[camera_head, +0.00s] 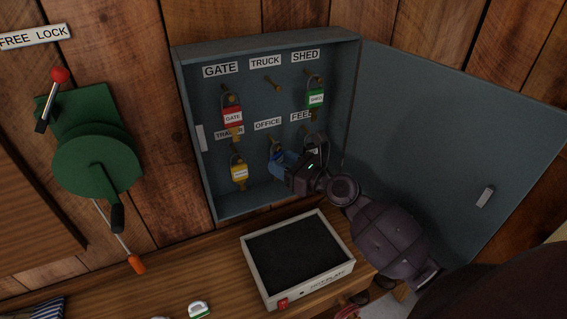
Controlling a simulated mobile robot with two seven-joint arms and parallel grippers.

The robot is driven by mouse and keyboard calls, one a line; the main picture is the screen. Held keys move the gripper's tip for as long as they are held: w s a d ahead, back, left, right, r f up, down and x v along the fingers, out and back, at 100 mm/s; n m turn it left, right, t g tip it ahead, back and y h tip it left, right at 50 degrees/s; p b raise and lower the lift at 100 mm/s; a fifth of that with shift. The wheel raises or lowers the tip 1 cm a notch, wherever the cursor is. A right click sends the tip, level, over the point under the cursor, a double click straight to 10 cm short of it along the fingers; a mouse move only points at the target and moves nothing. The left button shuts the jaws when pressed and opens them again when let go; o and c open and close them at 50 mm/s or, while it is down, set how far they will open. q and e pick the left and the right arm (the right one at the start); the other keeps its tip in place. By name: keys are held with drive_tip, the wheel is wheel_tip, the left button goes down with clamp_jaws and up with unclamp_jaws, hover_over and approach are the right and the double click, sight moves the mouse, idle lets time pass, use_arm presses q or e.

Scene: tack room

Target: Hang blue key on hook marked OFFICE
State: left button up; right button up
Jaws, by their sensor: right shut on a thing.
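The open key cabinet (184,118) hangs on the wooden wall. The label OFFICE (267,124) is in the middle of its lower row. The blue key (279,156) is just below that label, at the OFFICE place. My right gripper (284,166) reaches in from the lower right and is shut on the blue key. The gripper covers part of the key, and I cannot tell whether its ring is around the hook. My left gripper is not in view.
A red key (233,117) hangs under GATE, a green key (316,98) under SHED and a yellow key (239,173) under TRAILER. The TRUCK hook (272,84) is bare. The cabinet door (450,130) stands open right.

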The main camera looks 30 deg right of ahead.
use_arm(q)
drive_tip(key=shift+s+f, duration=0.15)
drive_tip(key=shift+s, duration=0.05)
use_arm(e)
drive_tip(key=o, duration=1)
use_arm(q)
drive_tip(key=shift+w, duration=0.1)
use_arm(e)
drive_tip(key=shift+r, duration=0.5)
use_arm(q)
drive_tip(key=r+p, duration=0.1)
drive_tip(key=p, duration=0.1)
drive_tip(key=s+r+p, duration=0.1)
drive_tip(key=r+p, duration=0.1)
drive_tip(key=p, duration=0.1)
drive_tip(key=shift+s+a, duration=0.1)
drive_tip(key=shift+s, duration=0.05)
use_arm(e)
wheel_tip(320, 180, up, 19)
